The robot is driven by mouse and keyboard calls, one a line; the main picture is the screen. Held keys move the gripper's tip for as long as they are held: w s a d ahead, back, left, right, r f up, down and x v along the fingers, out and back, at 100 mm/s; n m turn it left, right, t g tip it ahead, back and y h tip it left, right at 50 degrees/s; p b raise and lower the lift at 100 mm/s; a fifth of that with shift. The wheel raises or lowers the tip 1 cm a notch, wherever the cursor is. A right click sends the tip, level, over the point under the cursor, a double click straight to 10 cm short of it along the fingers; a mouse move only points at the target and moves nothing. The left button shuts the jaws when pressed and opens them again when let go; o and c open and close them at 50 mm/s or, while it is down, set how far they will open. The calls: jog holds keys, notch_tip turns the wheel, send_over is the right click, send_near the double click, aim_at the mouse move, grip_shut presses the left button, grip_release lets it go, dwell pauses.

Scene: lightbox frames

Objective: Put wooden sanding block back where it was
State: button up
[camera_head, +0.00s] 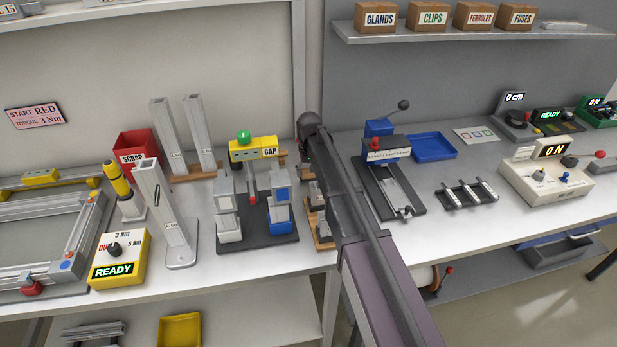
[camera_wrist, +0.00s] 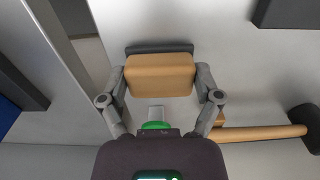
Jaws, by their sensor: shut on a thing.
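The wooden sanding block (camera_wrist: 160,82), tan with a dark grey layer along its far side, is in the wrist view. My gripper (camera_wrist: 161,76) is shut on it, with one finger against each short side. The block appears level between the fingers. I cannot tell whether it touches the pale surface beyond it. In the head view my arm covers the middle of the bench, and the block and gripper cannot be made out there.
In the wrist view a wooden handle (camera_wrist: 262,133) with a dark end lies right of the gripper. A dark object (camera_wrist: 285,12) is at upper right. In the head view, a clamp fixture (camera_head: 392,185) and blue tray (camera_head: 432,147) stand right of my arm, and the gap fixture (camera_head: 262,238) stands left.

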jog(key=shift+f, duration=0.3)
jog(key=o, duration=0.8)
jog(key=shift+r, duration=0.1)
notch_tip(320, 180, up, 12)
jog(key=p, duration=1.2)
jog(key=shift+s+d, duration=0.1)
dwell(0.6)
jog(key=s+d+m, duration=0.1)
jog(key=s+d, duration=0.6)
jog(key=s, duration=0.1)
jog(key=s+d+m, duration=0.1)
jog(key=s+d, duration=0.7)
jog(key=s, duration=0.1)
jog(key=s+d+m, duration=0.1)
jog(key=s+d, duration=0.6)
jog(key=s, duration=0.1)
jog(key=shift+s+d, duration=0.25)
